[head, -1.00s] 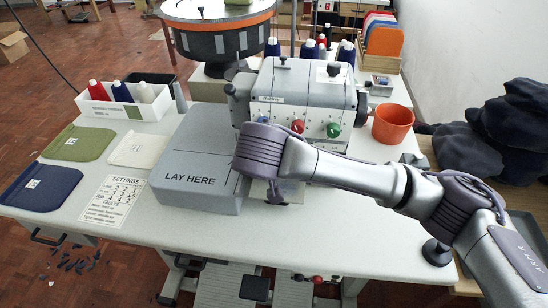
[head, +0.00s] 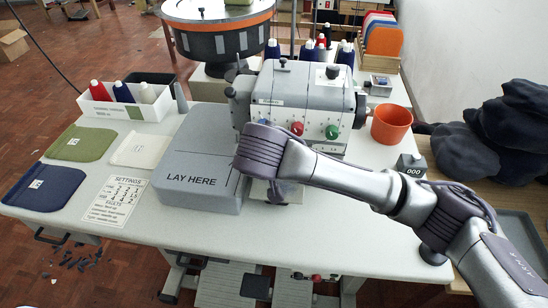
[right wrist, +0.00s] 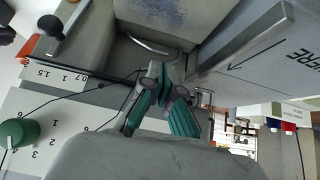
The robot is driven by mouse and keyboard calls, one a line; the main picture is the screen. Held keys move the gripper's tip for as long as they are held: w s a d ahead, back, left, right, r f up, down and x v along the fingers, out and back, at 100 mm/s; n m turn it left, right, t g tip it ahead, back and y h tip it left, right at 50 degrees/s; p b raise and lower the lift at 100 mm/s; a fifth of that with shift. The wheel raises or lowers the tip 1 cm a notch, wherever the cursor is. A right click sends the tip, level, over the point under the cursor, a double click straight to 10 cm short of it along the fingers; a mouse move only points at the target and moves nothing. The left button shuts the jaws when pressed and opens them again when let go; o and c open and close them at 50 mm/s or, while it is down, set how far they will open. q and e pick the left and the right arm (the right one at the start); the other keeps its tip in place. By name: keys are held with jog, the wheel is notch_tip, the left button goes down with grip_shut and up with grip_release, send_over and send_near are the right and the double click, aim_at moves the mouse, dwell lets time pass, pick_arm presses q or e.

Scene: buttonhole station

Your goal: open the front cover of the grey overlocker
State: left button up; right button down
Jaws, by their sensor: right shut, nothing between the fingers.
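The grey overlocker (head: 305,88) stands on the white table in the head view, with coloured dials along its upper front. My right arm reaches in from the right, across the machine's lower front, and hides most of its front cover. My right gripper is below the wrist and largely hidden there. In the right wrist view, my right gripper (right wrist: 163,78) is shut and empty, its green-and-grey fingers close to the grey machine body. The dial panel (right wrist: 55,125) is at the left. I cannot tell whether the cover is open. My left gripper is not in view.
The grey LAY HERE block (head: 200,182) is left of the overlocker. An orange cup (head: 391,124) and a small 000 counter (head: 411,165) stand to its right. A settings card (head: 116,201) and cloth pieces lie at the left. The table's front is clear.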

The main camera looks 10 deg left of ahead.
jog(key=v, duration=1.2)
